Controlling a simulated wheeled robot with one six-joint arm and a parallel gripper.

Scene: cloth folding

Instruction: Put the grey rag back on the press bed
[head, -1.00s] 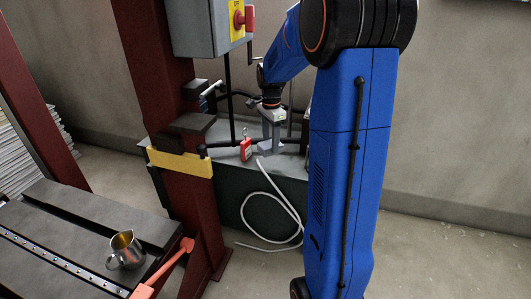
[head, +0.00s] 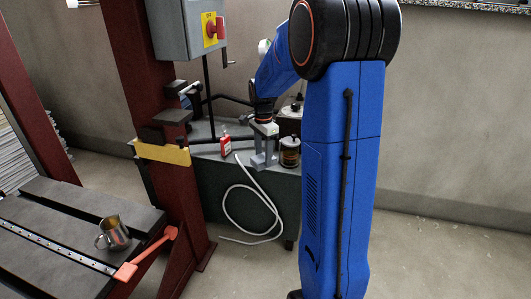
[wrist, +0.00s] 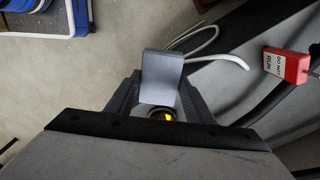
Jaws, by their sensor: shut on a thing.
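My gripper (head: 265,150) is over the front part of the bench, shut on the grey rag (head: 259,162). In the wrist view the rag (wrist: 160,75) shows as a small blue-grey piece between the two dark fingers; the rest of it is hidden. I cannot tell whether it touches the bench top. The press bed (head: 45,203), dark grey plates in a red-brown frame, is at the lower left, well apart from my gripper. A metal mug (head: 113,233) stands on it.
On the bench (head: 205,158) are a red tag (head: 226,145) left of my gripper and a dark-lidded jar (head: 290,153) close to its right. A white hose (head: 228,200) hangs in front. The red-brown press column (head: 150,80) stands between bench and bed.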

